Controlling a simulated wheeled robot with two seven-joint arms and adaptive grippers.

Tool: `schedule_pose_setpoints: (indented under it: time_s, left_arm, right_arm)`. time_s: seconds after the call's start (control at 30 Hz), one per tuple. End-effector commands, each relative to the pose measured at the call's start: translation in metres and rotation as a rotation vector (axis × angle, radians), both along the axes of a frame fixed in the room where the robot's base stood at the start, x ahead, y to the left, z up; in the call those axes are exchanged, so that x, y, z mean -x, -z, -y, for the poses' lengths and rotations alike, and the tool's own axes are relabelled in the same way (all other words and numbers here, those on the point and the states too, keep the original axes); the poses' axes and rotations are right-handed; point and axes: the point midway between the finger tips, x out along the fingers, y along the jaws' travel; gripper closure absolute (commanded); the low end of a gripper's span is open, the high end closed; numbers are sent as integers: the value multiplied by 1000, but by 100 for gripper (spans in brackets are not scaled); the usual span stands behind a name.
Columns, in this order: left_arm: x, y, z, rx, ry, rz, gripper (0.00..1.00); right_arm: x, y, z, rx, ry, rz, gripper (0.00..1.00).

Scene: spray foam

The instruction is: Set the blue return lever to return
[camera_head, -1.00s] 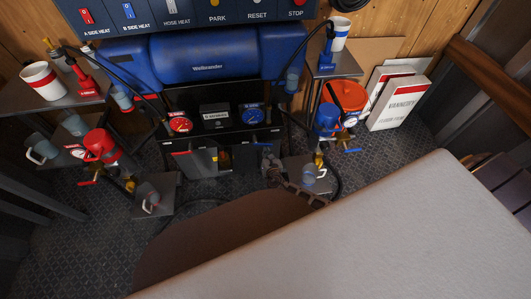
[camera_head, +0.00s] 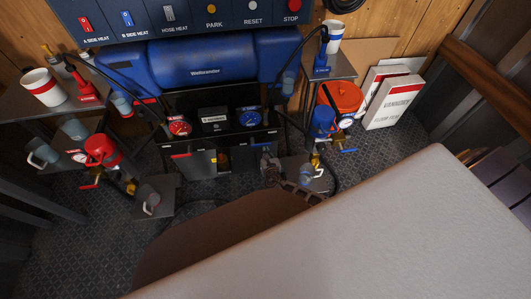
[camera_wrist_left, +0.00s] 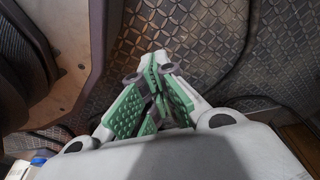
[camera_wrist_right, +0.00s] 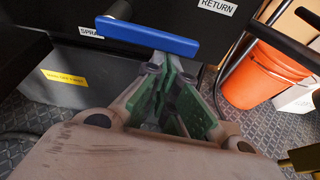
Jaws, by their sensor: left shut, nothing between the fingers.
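The blue return lever (camera_wrist_right: 150,37) is a flat blue bar in the right wrist view, slanting slightly down to the right. A SPRAY label (camera_wrist_right: 91,32) is by its left end, and a RETURN label (camera_wrist_right: 217,7) is above and right of its right end. My right gripper (camera_wrist_right: 171,68) looks shut and empty, its tips just below the bar's right half; contact cannot be told. In the head view my right gripper (camera_head: 271,168) is at the machine's front, where the lever cannot be made out clearly. My left gripper (camera_wrist_left: 152,68) is shut and empty above the floor, away from the lever.
The machine has a blue tank (camera_head: 205,58) and two gauges. A red lever (camera_head: 181,156) is on its left. An orange bucket (camera_head: 345,97) and a blue pump (camera_head: 322,122) stand right. A side table (camera_head: 60,107) stands left. Patterned floor is open at lower left.

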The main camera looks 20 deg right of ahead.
Motion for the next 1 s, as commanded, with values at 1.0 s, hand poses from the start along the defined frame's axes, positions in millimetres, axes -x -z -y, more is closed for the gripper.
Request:
schedule_pose_setpoints:
  time_s: [1.0]
  left_arm:
    - [-7, -4, 3, 2, 1, 0, 100]
  right_arm:
    - [-2, 4, 4, 1, 1, 1, 100]
